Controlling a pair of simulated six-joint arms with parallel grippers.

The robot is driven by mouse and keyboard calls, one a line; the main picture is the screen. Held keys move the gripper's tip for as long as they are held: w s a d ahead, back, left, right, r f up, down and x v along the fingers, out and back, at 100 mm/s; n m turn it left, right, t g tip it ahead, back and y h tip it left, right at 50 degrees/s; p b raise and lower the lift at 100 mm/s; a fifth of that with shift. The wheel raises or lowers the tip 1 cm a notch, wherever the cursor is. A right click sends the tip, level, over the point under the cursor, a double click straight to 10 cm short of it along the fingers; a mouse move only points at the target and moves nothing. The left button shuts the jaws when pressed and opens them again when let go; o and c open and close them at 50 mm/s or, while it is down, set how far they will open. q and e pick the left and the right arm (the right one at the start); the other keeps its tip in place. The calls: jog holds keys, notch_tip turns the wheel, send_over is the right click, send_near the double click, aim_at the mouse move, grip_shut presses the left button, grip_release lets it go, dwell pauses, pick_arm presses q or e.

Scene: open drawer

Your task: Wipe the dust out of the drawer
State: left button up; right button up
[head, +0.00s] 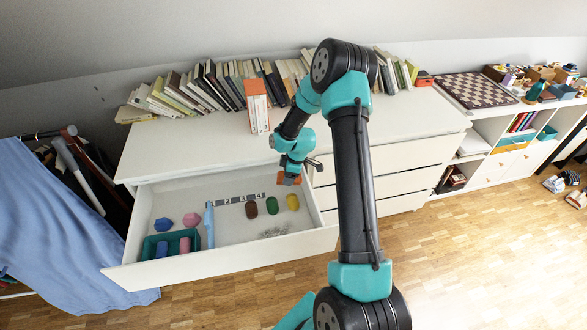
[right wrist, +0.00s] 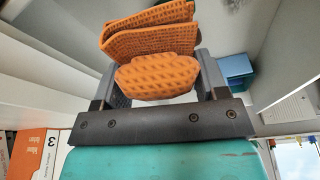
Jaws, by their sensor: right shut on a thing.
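The white drawer (head: 225,252) is pulled open below the dresser top. Grey dust (head: 274,231) lies in a small patch on its floor, front right of centre. My right gripper (head: 291,174) is over the drawer's back right part, shut on an orange waffle-textured cloth (head: 289,180). In the right wrist view the folded cloth (right wrist: 152,50) bulges between the two fingers. I cannot tell whether the cloth touches the drawer. The dust is in front and to the left of the gripper. My left gripper is not in view.
Brown (head: 252,209), green (head: 272,205) and yellow (head: 293,202) ovals lie behind the dust, near a numbered strip (head: 235,199). A light blue bar (head: 209,226) stands left of them. A teal tray (head: 148,243), a blue piece (head: 162,224) and a pink piece (head: 191,219) fill the left.

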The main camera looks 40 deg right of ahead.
jog(key=s+a+f+n+g, duration=0.1)
jog(key=a+f+n, duration=0.3)
jog(key=a+n, duration=0.5)
jog(key=s+a+f+n+g+h, duration=0.1)
jog(key=a+f+n+g, duration=0.3)
jog(key=a+n, duration=0.6)
jog(key=shift+s+a+f+n+h, duration=0.25)
jog(key=shift+f+n, duration=0.3)
jog(key=shift+n, duration=2.55)
jog(key=shift+f, duration=0.1)
